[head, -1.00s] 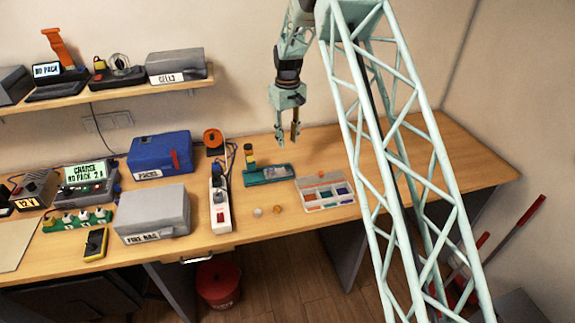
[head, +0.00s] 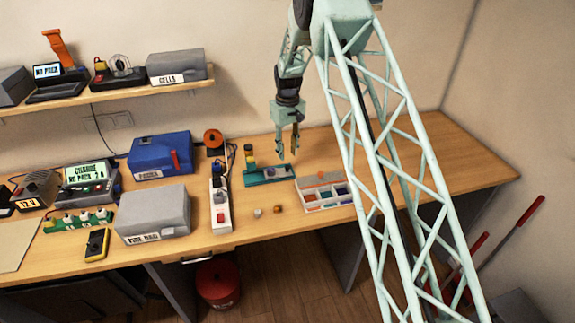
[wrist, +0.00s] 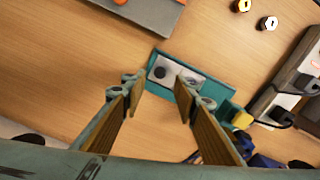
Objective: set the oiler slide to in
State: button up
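A teal unit that looks like the oiler (head: 260,178) lies on the bench in the middle of the head view, with small upright bottles at its left end. In the wrist view the teal unit (wrist: 238,92) has a grey block with a dark knob (wrist: 161,71), which may be its slide, and a second grey part to the right. I cannot tell the slide's setting. My gripper (head: 288,153) is above the unit's right end, pointing down. In the wrist view my gripper (wrist: 160,92) is open and empty, its fingers partly covering the unit.
A compartment tray (head: 325,195) stands close to the right of the unit. A white power strip (head: 220,205) with plugs is to its left. Two small round pieces, one pale (head: 258,212) and one brown (head: 278,209), lie in front. The bench is clear at the right.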

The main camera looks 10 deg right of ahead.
aim_at(287, 166)
jog(key=shift+f+p, duration=0.45)
jog(key=shift+f, duration=3.3)
grip_shut()
